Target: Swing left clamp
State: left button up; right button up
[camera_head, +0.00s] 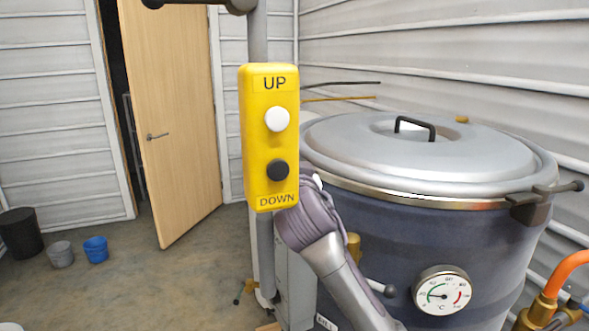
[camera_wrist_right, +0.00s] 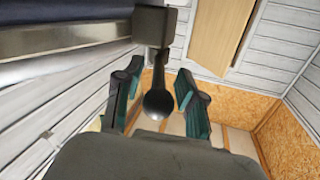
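In the right wrist view a clamp, a grey block (camera_wrist_right: 155,24) with a dark lever ending in a ball knob (camera_wrist_right: 158,103), sits at the metal rim of the kettle. My right gripper (camera_wrist_right: 160,78) is open, with one finger on each side of the lever; I cannot tell whether either touches it. In the head view my right arm rises from the bottom and passes behind the yellow UP/DOWN control box (camera_head: 269,140), which hides the gripper and the left clamp. The kettle (camera_head: 420,232) has its grey lid (camera_head: 365,152) on. My left gripper is not in view.
Another clamp (camera_head: 545,196) with a ball-ended lever is at the kettle's right rim. A dial thermometer (camera_head: 441,290) is on its front, with an orange pipe (camera_head: 570,268) to the right. Buckets (camera_head: 95,249) stand at the left wall near a half-open door (camera_head: 172,120).

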jog(key=s+d, duration=0.1)
jog(key=s, duration=1.1)
jog(key=shift+d, duration=0.1)
